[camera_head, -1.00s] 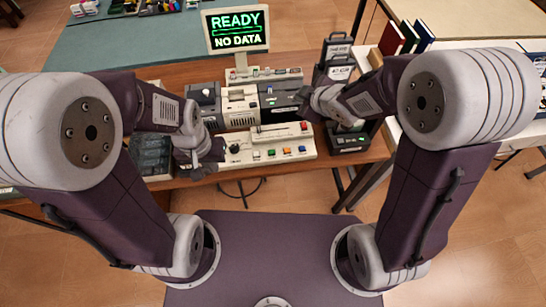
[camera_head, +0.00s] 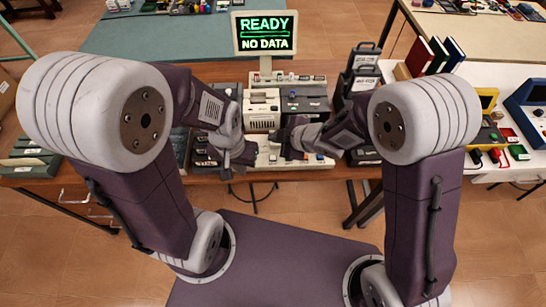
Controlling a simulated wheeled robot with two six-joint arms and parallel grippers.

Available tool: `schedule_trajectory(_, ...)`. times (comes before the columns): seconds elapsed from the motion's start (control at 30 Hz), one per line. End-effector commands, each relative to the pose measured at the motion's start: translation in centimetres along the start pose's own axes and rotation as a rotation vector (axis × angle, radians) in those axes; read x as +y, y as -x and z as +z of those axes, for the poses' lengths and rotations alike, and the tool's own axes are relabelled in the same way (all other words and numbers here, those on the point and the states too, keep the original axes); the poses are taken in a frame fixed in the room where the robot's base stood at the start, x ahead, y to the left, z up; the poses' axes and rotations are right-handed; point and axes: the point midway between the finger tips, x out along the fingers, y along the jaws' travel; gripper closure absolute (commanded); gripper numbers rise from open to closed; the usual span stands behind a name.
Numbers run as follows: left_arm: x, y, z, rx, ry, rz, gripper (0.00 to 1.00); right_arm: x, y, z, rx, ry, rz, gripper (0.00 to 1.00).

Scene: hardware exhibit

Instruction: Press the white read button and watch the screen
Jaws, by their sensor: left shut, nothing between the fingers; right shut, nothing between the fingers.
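The screen (camera_head: 265,32) at the top centre shows green "READY" above white "NO DATA". Below it, the light console (camera_head: 310,166) lies on the brown table, partly covered by my grippers. The white read button cannot be made out for certain. My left gripper (camera_head: 246,156) is shut and empty over the console's left end. My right gripper (camera_head: 286,148) is shut and empty over the console's middle, a little right of the left one. Whether either fingertip touches the console cannot be told.
Beige and dark device boxes (camera_head: 263,108) stand behind the console. Dark upright cases (camera_head: 362,66) stand to their right. Books (camera_head: 437,55) and a white table (camera_head: 500,100) with coloured items are at the right. Green boxes (camera_head: 30,155) lie on the table's left end.

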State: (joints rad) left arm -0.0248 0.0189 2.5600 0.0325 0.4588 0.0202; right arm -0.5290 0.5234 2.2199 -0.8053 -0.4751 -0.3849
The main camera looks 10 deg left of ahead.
Motion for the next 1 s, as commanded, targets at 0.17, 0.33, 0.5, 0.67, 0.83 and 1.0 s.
schedule_trajectory(0.17, 0.0, -1.9, 0.2, 0.000, 0.000, 0.000, 1.00, -1.0, -1.3, 1.0, 0.000, -0.001, 0.000, 1.00)
schedule_trajectory(0.33, -0.1, -4.3, 0.5, 0.000, 0.000, 0.000, 1.00, -2.3, -3.1, 2.3, -0.001, -0.001, 0.000, 1.00)
schedule_trajectory(0.5, -0.1, -6.8, 0.7, 0.000, 0.000, 0.000, 1.00, -3.6, -4.9, 3.6, -0.001, -0.001, 0.000, 1.00)
schedule_trajectory(0.67, -0.2, -8.1, 0.8, 0.000, 0.000, 0.000, 1.00, -4.3, -6.0, 4.4, -0.001, -0.001, 0.000, 1.00)
schedule_trajectory(0.83, -0.2, -8.2, 0.8, 0.000, 0.000, 0.000, 1.00, -4.4, -6.0, 4.4, -0.001, -0.001, 0.000, 1.00)
schedule_trajectory(1.0, -0.2, -8.1, 0.8, 0.000, 0.000, 0.000, 1.00, -4.3, -6.0, 4.4, -0.001, -0.001, 0.000, 1.00)
